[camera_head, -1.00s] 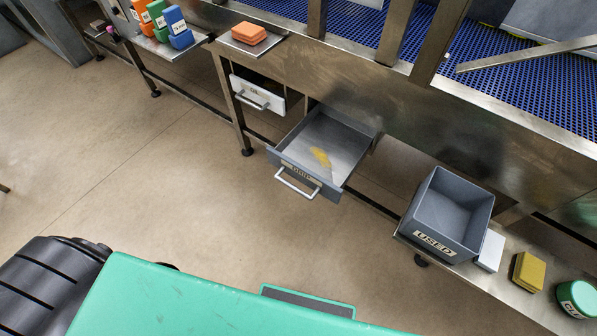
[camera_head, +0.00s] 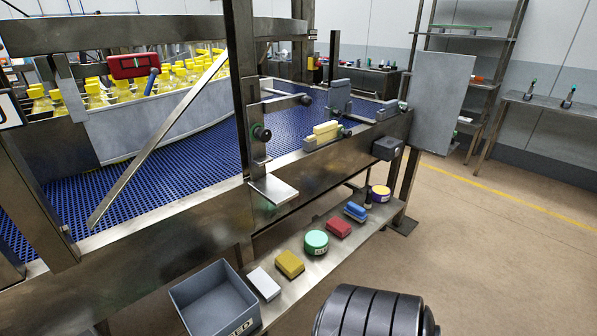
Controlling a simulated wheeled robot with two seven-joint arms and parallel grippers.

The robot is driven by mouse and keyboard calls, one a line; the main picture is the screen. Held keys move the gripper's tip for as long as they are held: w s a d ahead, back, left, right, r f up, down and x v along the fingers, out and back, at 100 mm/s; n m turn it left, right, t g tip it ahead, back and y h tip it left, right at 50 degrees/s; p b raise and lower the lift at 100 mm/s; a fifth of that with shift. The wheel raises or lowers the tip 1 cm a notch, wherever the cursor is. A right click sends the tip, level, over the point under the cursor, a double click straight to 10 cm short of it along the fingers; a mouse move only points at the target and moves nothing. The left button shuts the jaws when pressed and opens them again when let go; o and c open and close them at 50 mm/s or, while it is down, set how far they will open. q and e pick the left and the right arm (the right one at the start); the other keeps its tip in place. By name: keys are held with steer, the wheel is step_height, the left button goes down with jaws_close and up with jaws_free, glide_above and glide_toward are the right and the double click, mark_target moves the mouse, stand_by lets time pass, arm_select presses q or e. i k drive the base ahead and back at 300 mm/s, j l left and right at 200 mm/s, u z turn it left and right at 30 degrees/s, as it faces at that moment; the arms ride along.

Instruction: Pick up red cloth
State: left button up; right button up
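A folded red cloth (camera_head: 339,228) lies on the narrow low metal shelf (camera_head: 313,270) below the conveyor. It sits between a round green container (camera_head: 315,242) and a blue item (camera_head: 355,211). Nothing covers it from this view. Neither of my grippers is in the picture. A black ribbed part at the bottom is probably part of my arm, and no fingers show on it.
On the same shelf are a grey bin (camera_head: 213,300), a white block (camera_head: 263,283), a yellow block (camera_head: 290,263) and a yellow-topped round container (camera_head: 380,193). A conveyor frame with a blue belt (camera_head: 190,165) rises behind. Open floor (camera_head: 480,260) lies right.

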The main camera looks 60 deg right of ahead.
mark_target(341, 229)
steer(key=z, duration=2.4)
